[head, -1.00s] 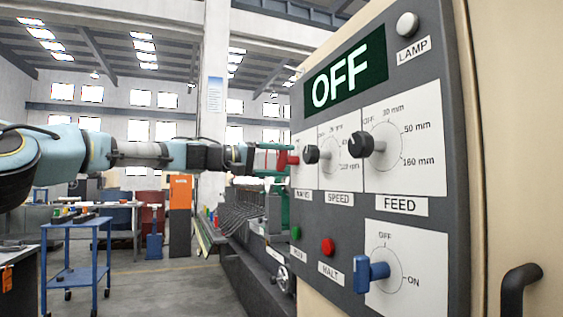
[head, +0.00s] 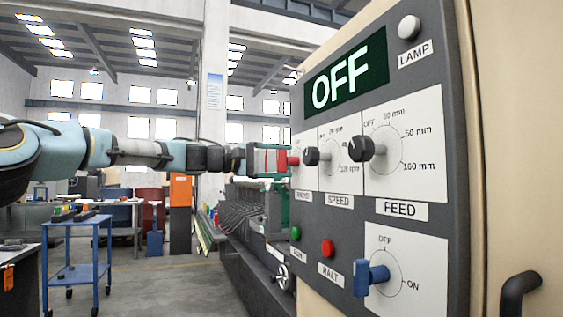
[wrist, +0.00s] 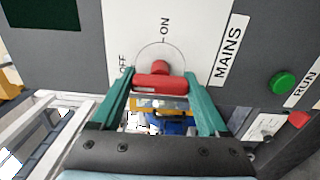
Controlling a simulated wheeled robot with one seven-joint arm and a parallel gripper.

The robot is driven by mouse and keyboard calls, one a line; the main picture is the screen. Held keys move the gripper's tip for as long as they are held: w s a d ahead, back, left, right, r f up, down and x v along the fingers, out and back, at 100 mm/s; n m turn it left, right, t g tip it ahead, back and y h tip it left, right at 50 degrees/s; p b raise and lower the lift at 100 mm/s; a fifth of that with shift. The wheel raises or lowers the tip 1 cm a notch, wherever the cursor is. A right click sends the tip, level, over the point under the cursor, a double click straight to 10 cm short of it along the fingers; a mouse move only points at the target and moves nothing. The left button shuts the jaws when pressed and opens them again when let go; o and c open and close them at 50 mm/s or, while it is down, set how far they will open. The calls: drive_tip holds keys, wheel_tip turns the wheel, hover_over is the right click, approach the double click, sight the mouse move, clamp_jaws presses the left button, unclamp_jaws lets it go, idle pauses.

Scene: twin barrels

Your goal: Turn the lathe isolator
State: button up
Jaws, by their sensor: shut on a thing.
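The red isolator knob (head: 293,161) is at the left edge of the machine's grey control panel, above a label partly readable as MAINS. In the wrist view the red knob (wrist: 160,82) has a wide crossbar on a round dial marked OFF at the left and ON at the top. My gripper (head: 272,160) reaches it from the left. Its two green fingers (wrist: 160,75) are shut on the crossbar's two ends. The fingers partly hide the knob in the head view. The panel display (head: 346,80) reads OFF.
Black SPEED (head: 311,156) and FEED (head: 362,148) knobs sit just right of the red knob. A green button (head: 295,233), red HALT button (head: 327,248) and blue OFF/ON knob (head: 371,275) are lower. A blue trolley (head: 75,250) stands at the left.

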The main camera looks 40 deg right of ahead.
drive_tip(key=shift+f, duration=0.1)
drive_tip(key=o, duration=1.2)
drive_tip(key=shift+o, duration=0.2)
drive_tip(key=b+v, duration=0.2)
drive_tip(key=v, duration=0.8)
drive_tip(key=shift+w+a+b, duration=0.15)
drive_tip(key=shift+a+b, duration=0.2)
drive_tip(key=shift+a, duration=0.05)
